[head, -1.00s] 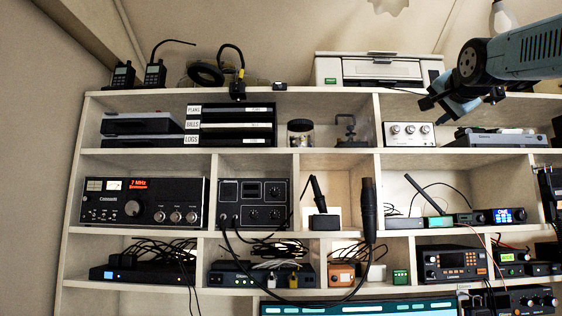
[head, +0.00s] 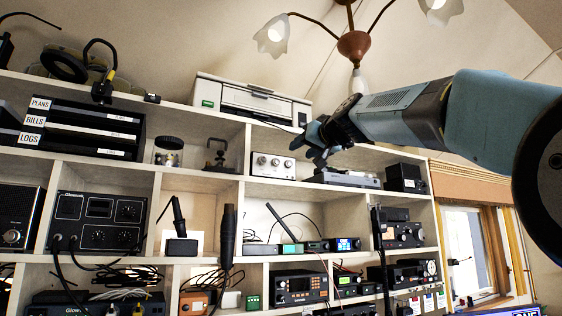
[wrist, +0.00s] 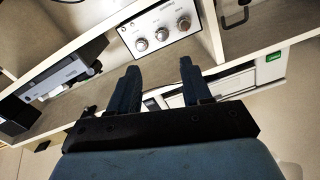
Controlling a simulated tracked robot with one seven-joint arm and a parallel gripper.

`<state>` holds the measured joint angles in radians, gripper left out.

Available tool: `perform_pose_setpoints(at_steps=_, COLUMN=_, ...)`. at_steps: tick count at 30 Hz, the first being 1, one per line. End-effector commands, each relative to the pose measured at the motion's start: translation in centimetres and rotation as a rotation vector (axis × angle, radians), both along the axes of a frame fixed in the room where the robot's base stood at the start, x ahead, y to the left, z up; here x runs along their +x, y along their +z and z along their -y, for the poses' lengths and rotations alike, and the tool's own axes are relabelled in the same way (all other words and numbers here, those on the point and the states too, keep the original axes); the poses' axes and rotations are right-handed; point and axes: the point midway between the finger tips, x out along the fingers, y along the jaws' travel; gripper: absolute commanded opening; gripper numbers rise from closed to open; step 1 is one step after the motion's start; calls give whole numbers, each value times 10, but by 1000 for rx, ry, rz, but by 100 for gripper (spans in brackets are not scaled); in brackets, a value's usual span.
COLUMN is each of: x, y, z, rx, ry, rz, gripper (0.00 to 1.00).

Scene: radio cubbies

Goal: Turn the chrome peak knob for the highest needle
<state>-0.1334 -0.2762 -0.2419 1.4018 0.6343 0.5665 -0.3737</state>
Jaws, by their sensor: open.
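A pale box with three chrome knobs (head: 274,165) stands in an upper cubby. It also shows upside down, close up, in the wrist view (wrist: 160,30); its labels are too small to read. My gripper (head: 317,154) is in front of the upper cubbies, right of that box. In the wrist view its two dark fingers (wrist: 158,63) are apart and empty, with the knobs beyond their tips; I see no contact. A radio with a chrome knob (head: 12,237) is cut off at the left edge. No needle can be read, and I cannot tell which knob is the peak knob.
Shelf edges and dividers border each cubby.

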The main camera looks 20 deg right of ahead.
Motion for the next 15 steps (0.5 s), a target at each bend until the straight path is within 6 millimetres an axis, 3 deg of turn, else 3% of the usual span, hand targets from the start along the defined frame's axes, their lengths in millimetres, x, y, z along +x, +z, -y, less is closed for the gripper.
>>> perform_pose_setpoints(at_steps=8, x=2, y=4, z=1, rx=-79, ry=19, rz=33, gripper=49)
perform_pose_setpoints(at_steps=15, x=29, y=2, z=-6, rx=-81, ry=20, rz=31, gripper=49)
